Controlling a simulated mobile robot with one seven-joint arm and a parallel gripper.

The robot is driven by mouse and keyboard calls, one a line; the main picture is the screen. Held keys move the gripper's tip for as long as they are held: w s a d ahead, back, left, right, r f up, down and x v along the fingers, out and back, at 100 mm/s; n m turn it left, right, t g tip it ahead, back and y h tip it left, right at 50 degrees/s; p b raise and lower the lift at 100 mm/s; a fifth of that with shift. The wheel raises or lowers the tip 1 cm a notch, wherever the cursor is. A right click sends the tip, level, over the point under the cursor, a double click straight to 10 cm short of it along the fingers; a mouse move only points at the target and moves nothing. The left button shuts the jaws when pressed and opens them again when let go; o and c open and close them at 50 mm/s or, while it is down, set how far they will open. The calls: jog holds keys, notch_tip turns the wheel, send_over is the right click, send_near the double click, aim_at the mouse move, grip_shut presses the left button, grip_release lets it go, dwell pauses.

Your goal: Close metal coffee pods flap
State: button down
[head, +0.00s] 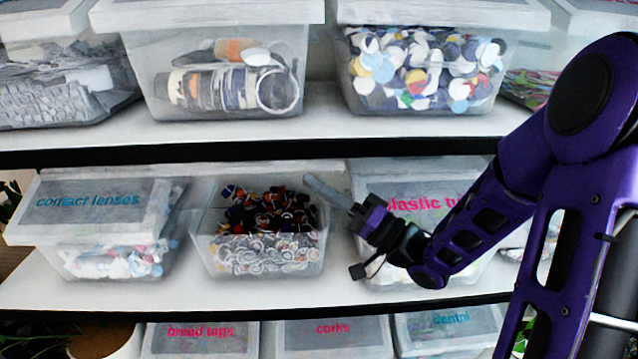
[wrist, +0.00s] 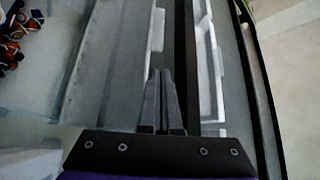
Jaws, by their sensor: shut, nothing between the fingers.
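The clear bin of metal coffee pods (head: 222,250) stands in the middle of the middle shelf, with its front open and dark and silvery pods (head: 265,225) showing inside. A pale translucent panel (head: 265,168), seemingly its raised flap, runs along the top; the flap's exact angle is unclear. My gripper (head: 308,180) is shut and empty, its long grey fingers pointing up-left at the bin's upper right corner. In the wrist view my gripper (wrist: 161,75) has its fingers together in front of a pale panel (wrist: 112,55); contact cannot be told. Some pods (wrist: 10,40) show at the left edge.
A closed bin marked contact lenses (head: 100,215) stands left of the pods bin. A bin with pink lettering (head: 415,180) stands right, partly behind my arm. The upper shelf edge (head: 250,145) runs close above. Labelled bins (head: 200,338) stand below.

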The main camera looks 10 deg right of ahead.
aim_at(253, 166)
jog(key=x, duration=0.7)
jog(key=shift+w, duration=0.2)
jog(key=shift+f, duration=0.15)
